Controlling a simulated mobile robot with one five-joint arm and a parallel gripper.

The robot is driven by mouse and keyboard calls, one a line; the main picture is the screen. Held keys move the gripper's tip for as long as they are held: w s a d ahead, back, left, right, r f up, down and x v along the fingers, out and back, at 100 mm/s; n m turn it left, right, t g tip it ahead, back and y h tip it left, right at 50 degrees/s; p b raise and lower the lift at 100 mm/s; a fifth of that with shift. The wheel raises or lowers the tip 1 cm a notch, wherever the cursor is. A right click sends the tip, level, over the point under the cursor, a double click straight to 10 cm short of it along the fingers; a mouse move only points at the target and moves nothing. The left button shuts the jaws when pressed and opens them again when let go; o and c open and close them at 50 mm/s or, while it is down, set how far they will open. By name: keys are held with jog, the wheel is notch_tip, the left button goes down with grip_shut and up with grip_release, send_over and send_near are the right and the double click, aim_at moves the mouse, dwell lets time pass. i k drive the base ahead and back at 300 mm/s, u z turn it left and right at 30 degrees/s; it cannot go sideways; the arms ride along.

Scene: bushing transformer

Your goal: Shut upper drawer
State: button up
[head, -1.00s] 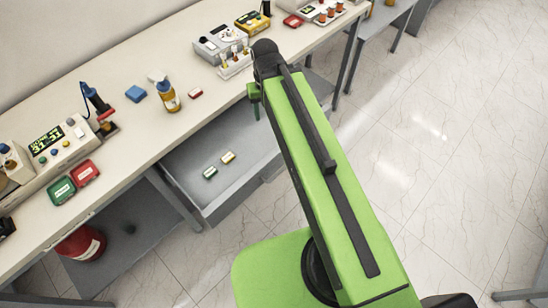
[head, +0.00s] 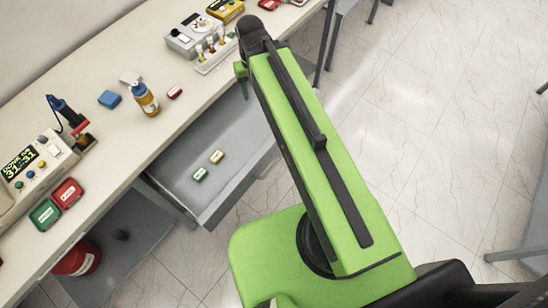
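The upper drawer (head: 188,192) is a grey drawer under the bench, pulled out toward the floor side. Two small labelled blocks lie inside it, one green (head: 201,174) and one yellowish (head: 217,156). My green arm reaches over the right part of the drawer. My gripper (head: 243,82) is at the far end of the arm, near the bench edge. Only a small green part of it shows, and its fingers are mostly hidden behind the arm.
A red canister (head: 75,258) stands below. The tiled floor (head: 430,130) at right is mostly clear.

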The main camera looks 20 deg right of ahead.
aim_at(235, 127)
jog(key=z, duration=0.1)
jog(key=k, duration=0.65)
jog(key=u, duration=0.7)
jog(key=k, duration=1.6)
jog(key=u, duration=0.45)
jog(key=i, duration=1.25)
jog(key=u, duration=0.15)
